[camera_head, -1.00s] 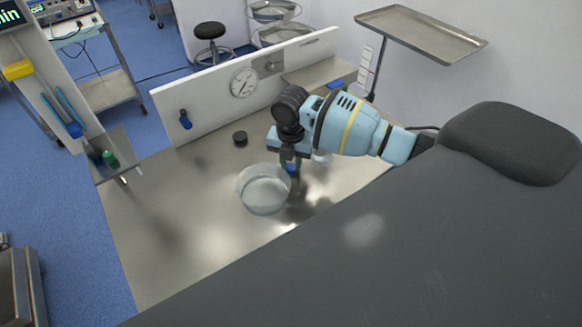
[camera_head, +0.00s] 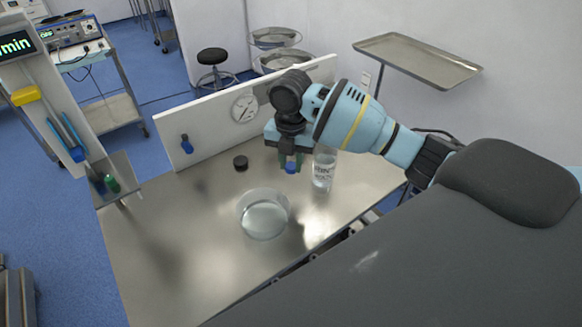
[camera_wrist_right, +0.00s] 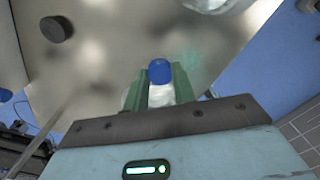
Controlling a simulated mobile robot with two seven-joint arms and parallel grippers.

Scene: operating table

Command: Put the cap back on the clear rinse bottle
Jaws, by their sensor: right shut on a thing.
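The clear rinse bottle (camera_head: 323,172), with printing on its side, stands upright on the steel table; whether its mouth is open is unclear. My right gripper (camera_head: 291,163) is just left of the bottle, apart from it, above the table. Its green fingers are shut on a small piece with a blue end (camera_head: 291,168). In the right wrist view the fingers (camera_wrist_right: 160,88) hold a whitish part of that piece, with the blue end (camera_wrist_right: 159,70) beyond the tips. A black round cap (camera_head: 240,162) lies on the table to the left. My left gripper is not in view.
A round glass dish (camera_head: 263,215) stands on the steel table (camera_head: 190,260) in front of the gripper. A white backboard (camera_head: 215,128) with a gauge runs along the far edge. Dark padding (camera_head: 420,260) fills the lower right. The table's left part is clear.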

